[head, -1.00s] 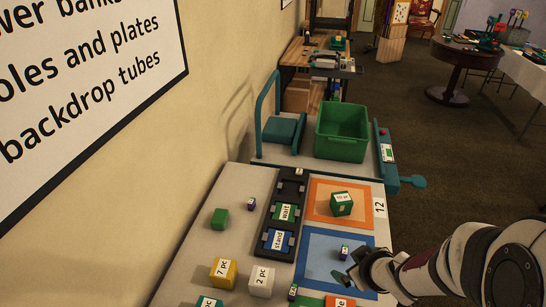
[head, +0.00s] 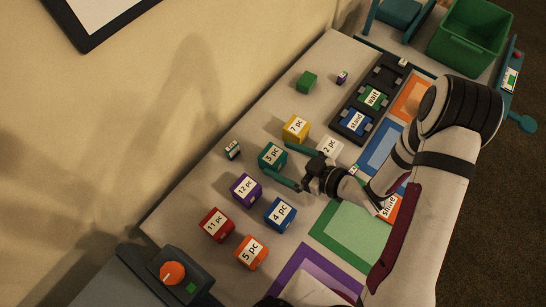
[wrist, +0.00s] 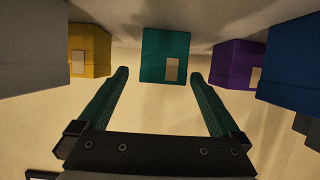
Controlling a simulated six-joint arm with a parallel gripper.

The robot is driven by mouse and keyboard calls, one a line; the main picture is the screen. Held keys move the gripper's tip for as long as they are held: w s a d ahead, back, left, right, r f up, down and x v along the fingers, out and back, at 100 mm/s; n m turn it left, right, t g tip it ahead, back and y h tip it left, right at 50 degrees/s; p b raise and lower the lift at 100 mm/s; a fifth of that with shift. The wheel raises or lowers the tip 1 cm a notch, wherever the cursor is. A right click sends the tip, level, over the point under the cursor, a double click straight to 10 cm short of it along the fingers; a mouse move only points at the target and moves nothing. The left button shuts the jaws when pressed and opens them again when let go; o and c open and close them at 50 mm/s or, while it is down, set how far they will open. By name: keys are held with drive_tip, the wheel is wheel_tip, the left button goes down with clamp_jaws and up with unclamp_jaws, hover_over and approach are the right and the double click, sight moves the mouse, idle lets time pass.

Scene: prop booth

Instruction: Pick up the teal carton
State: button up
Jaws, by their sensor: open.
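The teal carton (head: 271,155) has a white label and stands on the grey table among other coloured cartons. My gripper (head: 278,158) is open, its teal fingers pointing at the carton from the right. In the wrist view the teal carton (wrist: 166,55) sits centred just past the gap between the fingertips of my gripper (wrist: 159,76). The jaws hold nothing. I cannot tell whether either fingertip touches the carton.
A yellow carton (head: 296,128) and a white carton (head: 328,148) stand close by above. A purple carton (head: 246,189) and a blue carton (head: 280,214) stand below. Red (head: 216,224) and orange (head: 251,251) cartons are nearer. Coloured mats lie to the right; a black tray (head: 366,110) is beyond.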

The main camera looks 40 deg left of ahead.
sight(281, 161)
drive_tip(key=x, duration=0.3)
drive_tip(key=shift+s+a, duration=0.25)
drive_tip(key=shift+a, duration=0.05)
drive_tip(key=c, duration=1.5)
